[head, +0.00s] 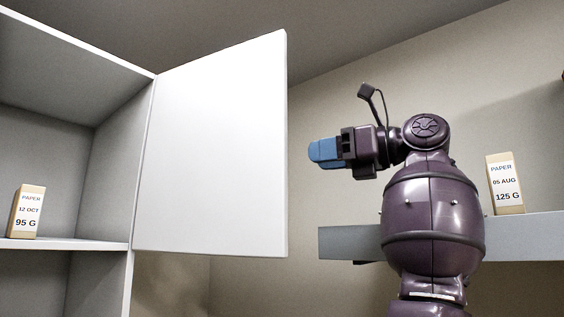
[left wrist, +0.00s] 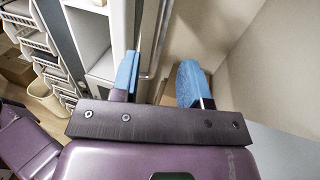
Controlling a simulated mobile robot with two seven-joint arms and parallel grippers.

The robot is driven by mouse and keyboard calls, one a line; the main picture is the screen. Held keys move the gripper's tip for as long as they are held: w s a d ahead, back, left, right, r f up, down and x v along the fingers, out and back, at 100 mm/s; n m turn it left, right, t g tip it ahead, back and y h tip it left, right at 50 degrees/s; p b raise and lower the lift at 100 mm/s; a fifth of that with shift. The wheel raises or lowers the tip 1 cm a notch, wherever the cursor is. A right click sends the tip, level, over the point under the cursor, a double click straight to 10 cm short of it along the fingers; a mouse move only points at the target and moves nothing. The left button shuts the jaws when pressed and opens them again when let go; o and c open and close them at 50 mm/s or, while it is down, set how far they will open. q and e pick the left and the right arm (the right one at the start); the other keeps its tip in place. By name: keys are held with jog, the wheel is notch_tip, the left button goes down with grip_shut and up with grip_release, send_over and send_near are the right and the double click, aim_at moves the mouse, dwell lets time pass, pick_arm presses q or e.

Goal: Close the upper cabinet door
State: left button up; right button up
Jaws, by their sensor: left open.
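The upper cabinet door (head: 214,150) is a plain white panel in the head view. It stands open, its left edge at the right side of the white cabinet (head: 103,170), whose inside shows. My left gripper (head: 322,152) has blue fingers and is in the head view to the right of the door's free edge. A gap of wall shows between them. In the left wrist view its two fingers (left wrist: 160,78) are apart with nothing held between them. A pale upright panel edge shows beyond the fingers there; I cannot tell if it is the door. My right gripper is in neither view.
A box marked 95 G (head: 27,212) stands on the cabinet shelf. A box marked 125 G (head: 505,185) stands on a grey wall shelf (head: 350,242) behind my arm. The left wrist view shows wire racks (left wrist: 38,42) and a beige bin (left wrist: 45,100) below.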

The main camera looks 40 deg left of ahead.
aim_at(280, 162)
pick_arm(q)
jog(key=a, duration=0.3)
jog(key=s+a, duration=0.1)
jog(key=a, duration=0.5)
jog(key=shift+s+p, duration=0.2)
jog(key=shift+p, duration=0.1)
jog(key=shift+c, duration=0.4)
grip_shut()
